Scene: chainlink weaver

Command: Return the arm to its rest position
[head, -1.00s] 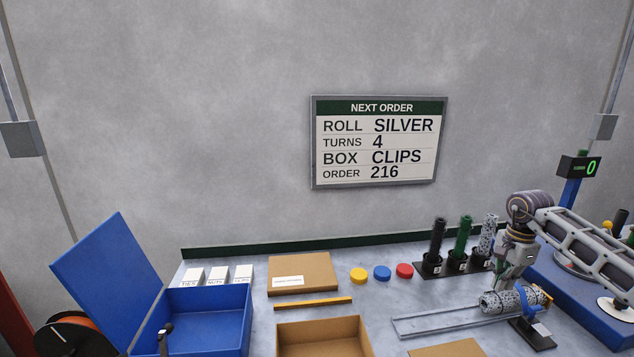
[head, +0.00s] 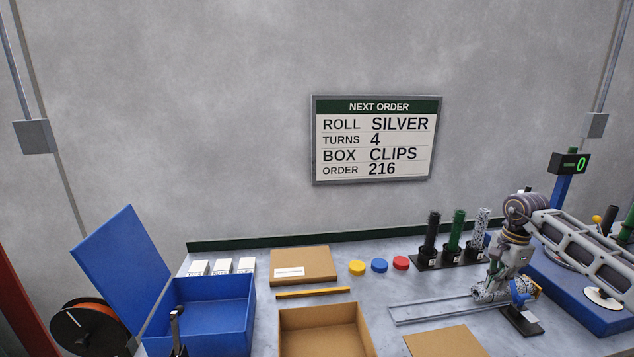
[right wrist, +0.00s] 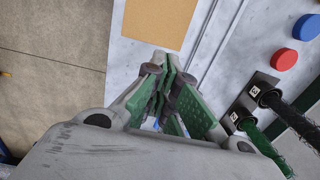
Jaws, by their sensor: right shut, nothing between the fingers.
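My right arm comes in from the right in the head view. Its gripper (head: 493,277) points down just over a silver speckled roll (head: 484,294) lying across the rails at the right of the bench. The arm hides part of the roll, and I cannot tell whether the fingers touch it. In the right wrist view the green-padded fingers (right wrist: 168,70) are together with nothing between them. My left gripper is not in view.
Black (head: 431,235), green (head: 456,231) and silver (head: 480,228) upright rolls stand close behind the right gripper. An open blue box (head: 252,318), an open cardboard box (head: 363,327) and coloured discs (head: 379,265) are further left. A blue-based machine (head: 590,312) stands at right.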

